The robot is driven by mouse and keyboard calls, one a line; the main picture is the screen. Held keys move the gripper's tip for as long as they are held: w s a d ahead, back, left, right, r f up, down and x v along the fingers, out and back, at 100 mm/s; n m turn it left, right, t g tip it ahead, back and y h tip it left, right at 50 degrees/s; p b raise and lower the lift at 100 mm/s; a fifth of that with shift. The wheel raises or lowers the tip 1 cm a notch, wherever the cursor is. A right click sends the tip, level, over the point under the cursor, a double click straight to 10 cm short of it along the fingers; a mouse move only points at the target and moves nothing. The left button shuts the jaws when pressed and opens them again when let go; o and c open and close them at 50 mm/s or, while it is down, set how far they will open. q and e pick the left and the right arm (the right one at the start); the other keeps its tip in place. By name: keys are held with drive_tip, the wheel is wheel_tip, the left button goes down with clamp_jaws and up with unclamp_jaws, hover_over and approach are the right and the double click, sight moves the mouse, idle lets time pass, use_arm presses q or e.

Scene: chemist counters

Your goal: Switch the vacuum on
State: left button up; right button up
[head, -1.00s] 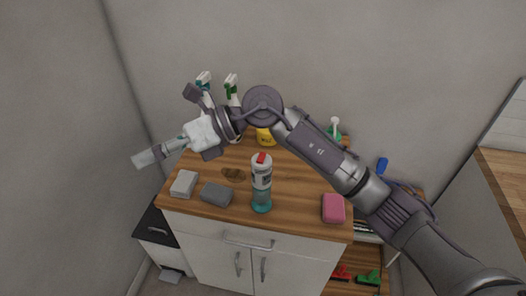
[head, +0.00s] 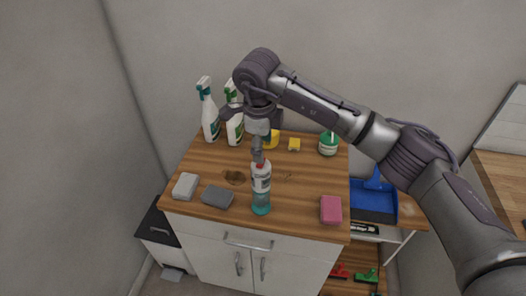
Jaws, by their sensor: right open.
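I do not see anything I can make out as a vacuum in the head view. My right gripper (head: 257,135) is open and points down over the wooden counter top (head: 205,160). One finger reaches down in the picture to the top of a white bottle with a teal base (head: 261,188), which stands upright near the front edge. I cannot tell whether they touch. The gripper partly hides a yellow container (head: 272,141) behind it. My left gripper is not in view.
Two spray bottles (head: 209,118) stand at the back left. A white sponge (head: 185,186), grey sponge (head: 218,196) and pink sponge (head: 331,209) lie near the front. A green-and-white bottle (head: 328,145) stands back right. A blue dustpan (head: 374,203) is right of the counter.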

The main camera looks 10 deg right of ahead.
drive_tip(key=f, duration=0.1)
drive_tip(key=f+p, duration=0.1)
drive_tip(key=f, duration=0.3)
drive_tip(key=shift+w+d+f, duration=0.1)
drive_tip(key=shift+w+f, duration=0.05)
drive_tip(key=shift+w, duration=0.15)
